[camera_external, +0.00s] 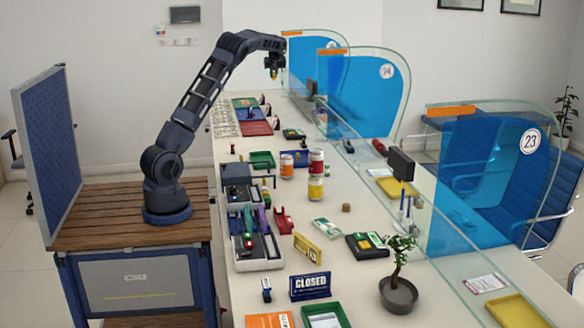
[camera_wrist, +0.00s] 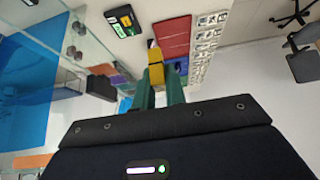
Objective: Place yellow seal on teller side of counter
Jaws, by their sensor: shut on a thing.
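The yellow seal (camera_wrist: 155,72) is between the green fingers of my gripper (camera_wrist: 160,88) in the wrist view. It has a dark end. In the external view my gripper (camera_external: 275,68) hangs from the outstretched arm at the far end of the white counter (camera_external: 345,180). A small yellow patch of the seal (camera_external: 274,75) shows at its tip, above the counter top. My gripper is shut on the seal. The fingertips are small in the external view, and the exact height above the counter is hard to tell.
Glass partitions (camera_external: 350,130) with blue panels run along the right side of the counter. Red and blue pads (camera_external: 256,128) lie at the far left, also seen as a red pad (camera_wrist: 172,37) in the wrist view. Cans, trays and a potted plant (camera_external: 398,290) fill the nearer counter.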

